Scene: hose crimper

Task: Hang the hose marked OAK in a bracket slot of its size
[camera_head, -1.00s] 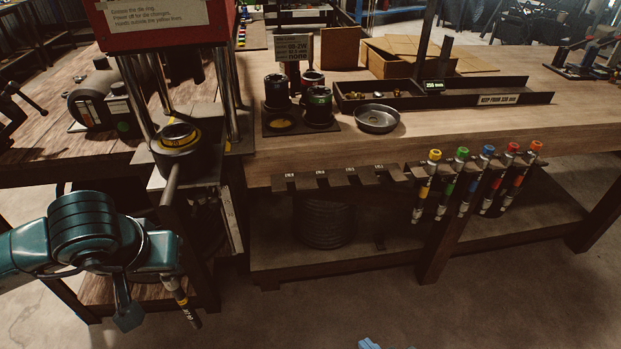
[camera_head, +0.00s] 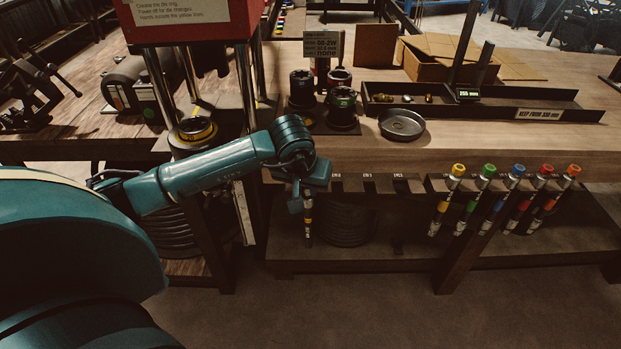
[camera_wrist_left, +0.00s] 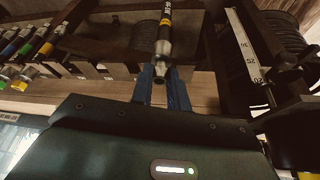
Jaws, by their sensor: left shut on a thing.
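My left gripper (camera_head: 304,192) is shut on a short dark hose (camera_head: 308,222) with a yellow band and metal end fittings. The hose hangs about upright below the fingers, at the left end of the slotted bracket (camera_head: 402,186). In the left wrist view the blue fingers (camera_wrist_left: 162,88) pinch the hose (camera_wrist_left: 165,28) near one end fitting; its white lettering is too small to read surely. The bracket (camera_wrist_left: 92,70) runs along the bench's front edge. Its visible slots look empty and carry small labels; the leftmost part is hidden behind my gripper. My right gripper is out of view.
Several colour-capped hoses (camera_head: 488,200) hang in a rack to the right of the bracket. The red crimper (camera_head: 190,20) with steel columns stands at the left. A round metal dish (camera_head: 401,125) and dark die cups (camera_head: 342,105) sit on the bench. A coil lies below.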

